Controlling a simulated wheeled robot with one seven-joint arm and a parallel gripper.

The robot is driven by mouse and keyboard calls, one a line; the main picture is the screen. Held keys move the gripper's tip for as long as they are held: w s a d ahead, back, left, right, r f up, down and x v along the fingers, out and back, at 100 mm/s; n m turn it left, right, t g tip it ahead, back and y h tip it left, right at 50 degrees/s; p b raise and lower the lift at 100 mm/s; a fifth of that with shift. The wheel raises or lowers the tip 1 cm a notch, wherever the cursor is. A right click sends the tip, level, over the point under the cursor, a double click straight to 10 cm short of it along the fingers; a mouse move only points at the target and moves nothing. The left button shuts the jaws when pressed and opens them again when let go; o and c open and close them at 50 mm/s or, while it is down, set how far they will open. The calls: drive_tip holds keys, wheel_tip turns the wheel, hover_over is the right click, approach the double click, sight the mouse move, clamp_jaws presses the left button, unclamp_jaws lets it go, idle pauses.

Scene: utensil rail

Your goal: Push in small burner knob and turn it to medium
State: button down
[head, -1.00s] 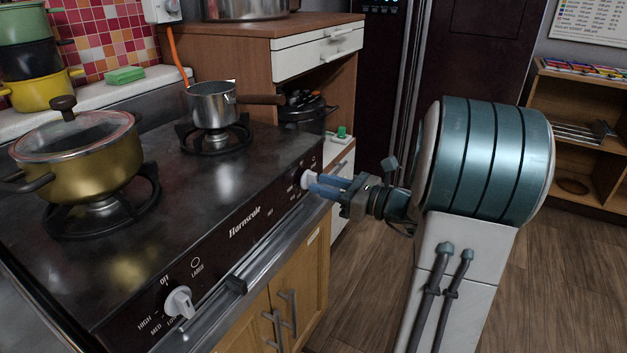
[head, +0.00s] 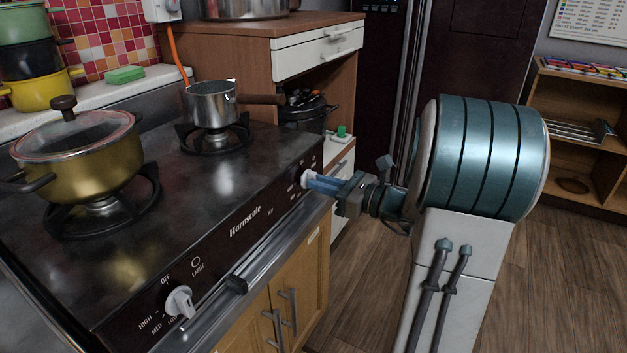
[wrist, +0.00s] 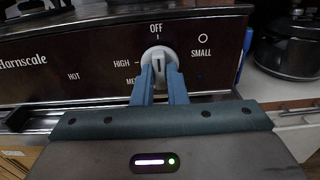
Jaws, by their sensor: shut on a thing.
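The small burner knob (wrist: 158,60) is white and round, on the dark stove front panel under the word OFF and left of the word SMALL. Its ridge stands about upright, toward OFF. My gripper (wrist: 164,76) is shut on this knob, with one blue finger on each side. The HIGH label and part of MED show left of the knob in the wrist view; a finger covers the rest.
The large burner knob (head: 180,302) is at the panel's near end. A metal rail (head: 246,277) runs along the stove front. A small saucepan (head: 213,104) and a gold lidded pot (head: 82,158) stand on the burners. Open floor lies to the right.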

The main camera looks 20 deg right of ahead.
drive_tip(key=shift+w+a, duration=0.15)
drive_tip(key=shift+w, duration=0.1)
idle(0.4)
drive_tip(key=shift+f+n+b, duration=0.1)
drive_tip(key=shift+n+b, duration=0.6)
drive_tip(key=shift+b, duration=0.2)
drive_tip(key=shift+n+b, duration=0.5)
drive_tip(key=shift+n, duration=0.1)
drive_tip(key=shift+n+b, duration=0.3)
drive_tip(key=shift+b, duration=0.25)
drive_tip(key=shift+r+n+b, duration=0.2)
drive_tip(key=shift+n+b, duration=0.7)
drive_tip(key=shift+b, duration=0.15)
drive_tip(key=shift+f+n+b, duration=0.15)
drive_tip(key=shift+n+b, duration=0.75)
drive_tip(key=shift+b, duration=0.5)
drive_tip(key=shift+n+b, duration=0.3)
drive_tip(key=shift+n, duration=0.1)
